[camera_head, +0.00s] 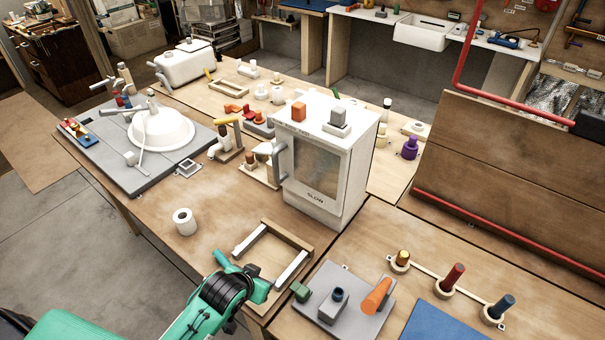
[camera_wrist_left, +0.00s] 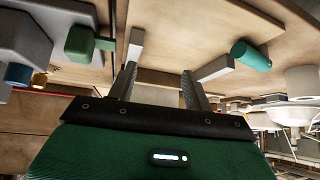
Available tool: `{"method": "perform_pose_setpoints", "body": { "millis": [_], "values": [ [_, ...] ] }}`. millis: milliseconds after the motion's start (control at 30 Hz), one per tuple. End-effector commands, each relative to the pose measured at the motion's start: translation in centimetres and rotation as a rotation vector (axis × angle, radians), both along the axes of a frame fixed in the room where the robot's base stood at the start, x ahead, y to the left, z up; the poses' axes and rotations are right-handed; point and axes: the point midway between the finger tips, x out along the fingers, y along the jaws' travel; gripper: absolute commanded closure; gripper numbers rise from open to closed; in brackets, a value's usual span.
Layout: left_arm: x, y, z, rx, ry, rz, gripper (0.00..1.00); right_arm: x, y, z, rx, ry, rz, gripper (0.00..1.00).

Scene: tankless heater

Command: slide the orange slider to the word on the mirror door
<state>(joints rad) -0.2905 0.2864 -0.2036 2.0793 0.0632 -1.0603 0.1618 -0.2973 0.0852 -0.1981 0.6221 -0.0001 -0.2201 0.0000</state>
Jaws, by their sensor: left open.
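A white box with a mirror door (camera_head: 318,165) stands on the table. The word SLOW (camera_head: 315,197) shows at the bottom of its door, and a pale handle is at the door's left edge. An orange block (camera_head: 299,111) sits on the box top beside a grey block. An orange cylinder (camera_head: 377,296) also leans on a grey plate; I cannot tell for sure which is the slider. My left gripper (camera_head: 286,241) is open and empty, low over the table in front of the box. Its spread fingers (camera_wrist_left: 173,54) also show in the left wrist view. My right gripper is not in view.
A white roll (camera_head: 184,222) stands left of the gripper. A green block (camera_head: 300,292) and the grey plate (camera_head: 350,322) lie to its right. A strip with several pegs (camera_head: 453,278) is farther right.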

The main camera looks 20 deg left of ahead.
Motion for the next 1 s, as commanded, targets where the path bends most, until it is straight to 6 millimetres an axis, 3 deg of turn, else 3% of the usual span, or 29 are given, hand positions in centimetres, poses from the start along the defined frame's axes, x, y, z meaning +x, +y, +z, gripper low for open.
{"method": "perform_pose_setpoints", "body": {
  "millis": [33,100,167,300,400,533,700,867,1000],
  "values": [
    [2.8,0.4,2.1,-0.006,-0.079,-0.009,0.49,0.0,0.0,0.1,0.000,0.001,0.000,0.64],
    [6.4,0.7,5.1,-0.031,-0.191,-0.021,0.49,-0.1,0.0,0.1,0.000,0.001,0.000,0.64],
    [9.5,1.0,8.3,-0.056,-0.294,-0.034,0.49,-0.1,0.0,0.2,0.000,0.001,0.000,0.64],
    [15.7,1.7,16.5,-0.127,-0.524,-0.080,0.49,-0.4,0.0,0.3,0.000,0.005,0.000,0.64],
    [18.6,2.3,21.9,-0.176,-0.655,-0.115,0.49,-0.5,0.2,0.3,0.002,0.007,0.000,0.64],
    [20.7,2.8,27.4,-0.226,-0.772,-0.156,0.49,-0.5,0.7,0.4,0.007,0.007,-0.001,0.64],
    [21.7,3.2,30.9,-0.261,-0.843,-0.186,0.49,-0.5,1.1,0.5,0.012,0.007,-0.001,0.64],
    [22.8,2.9,31.6,-0.270,-0.855,-0.190,0.49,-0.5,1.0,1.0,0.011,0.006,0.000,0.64],
    [24.9,2.1,31.9,-0.272,-0.854,-0.190,0.49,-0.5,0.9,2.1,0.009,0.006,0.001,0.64]
  ]
}}
